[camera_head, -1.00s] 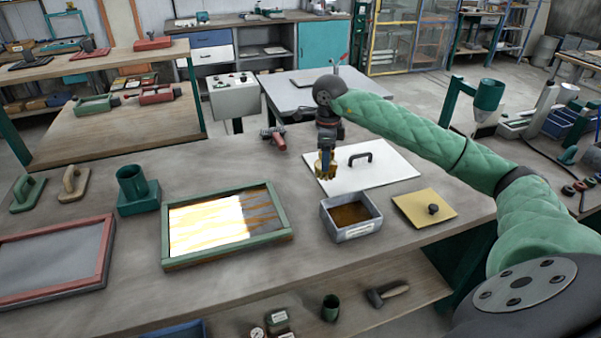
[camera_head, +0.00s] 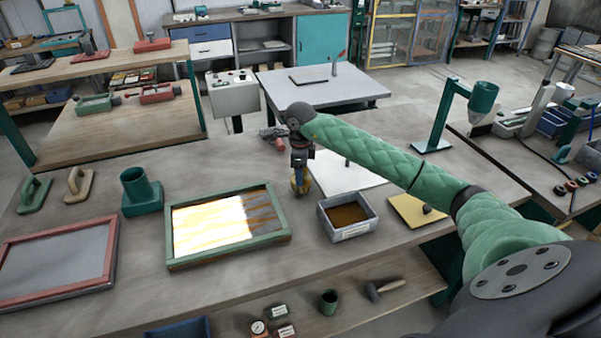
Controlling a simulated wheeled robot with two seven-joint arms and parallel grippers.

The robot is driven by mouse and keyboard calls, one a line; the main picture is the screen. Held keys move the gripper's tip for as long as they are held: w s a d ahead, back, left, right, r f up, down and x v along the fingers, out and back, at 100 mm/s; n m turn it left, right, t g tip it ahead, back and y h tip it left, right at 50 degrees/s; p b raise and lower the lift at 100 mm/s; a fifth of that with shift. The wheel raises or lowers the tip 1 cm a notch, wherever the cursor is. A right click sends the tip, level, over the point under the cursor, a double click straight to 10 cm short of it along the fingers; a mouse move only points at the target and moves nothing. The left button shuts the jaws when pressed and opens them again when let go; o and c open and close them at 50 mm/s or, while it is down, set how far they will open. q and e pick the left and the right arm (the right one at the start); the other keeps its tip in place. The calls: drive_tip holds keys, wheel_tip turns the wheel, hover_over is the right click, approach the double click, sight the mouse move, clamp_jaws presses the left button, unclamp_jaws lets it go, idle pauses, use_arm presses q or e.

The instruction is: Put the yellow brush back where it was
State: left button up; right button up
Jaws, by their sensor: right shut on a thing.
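My right gripper (camera_head: 300,172) points down above the workbench, just behind the green-framed screen's right end. It is shut on the yellow brush (camera_head: 300,182), whose small yellow part shows below the fingers. I cannot tell whether the brush touches the table. The green-framed screen (camera_head: 180,262) has a bright left part and brownish streaks on its right. The grey box with brown contents (camera_head: 352,232) stands to the right of the brush. My left gripper is not in view.
A dark green cup on a base (camera_head: 140,192) and a red-framed screen (camera_head: 55,288) are at left. A red tool (camera_head: 276,141) lies behind the gripper.

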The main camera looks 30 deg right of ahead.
drive_tip(key=shift+f, duration=0.75)
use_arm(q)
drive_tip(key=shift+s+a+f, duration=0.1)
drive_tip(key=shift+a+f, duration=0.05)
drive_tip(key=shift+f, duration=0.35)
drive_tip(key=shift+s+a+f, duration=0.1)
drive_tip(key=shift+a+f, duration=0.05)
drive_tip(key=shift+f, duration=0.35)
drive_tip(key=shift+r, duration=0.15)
use_arm(e)
drive_tip(key=shift+f, duration=0.15)
drive_tip(key=o, duration=0.9)
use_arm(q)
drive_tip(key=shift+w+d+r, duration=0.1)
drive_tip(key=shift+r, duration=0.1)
use_arm(e)
drive_tip(key=shift+o, duration=0.2)
use_arm(q)
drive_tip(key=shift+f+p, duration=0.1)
drive_tip(key=shift+p, duration=0.2)
use_arm(e)
drive_tip(key=shift+r, duration=0.2)
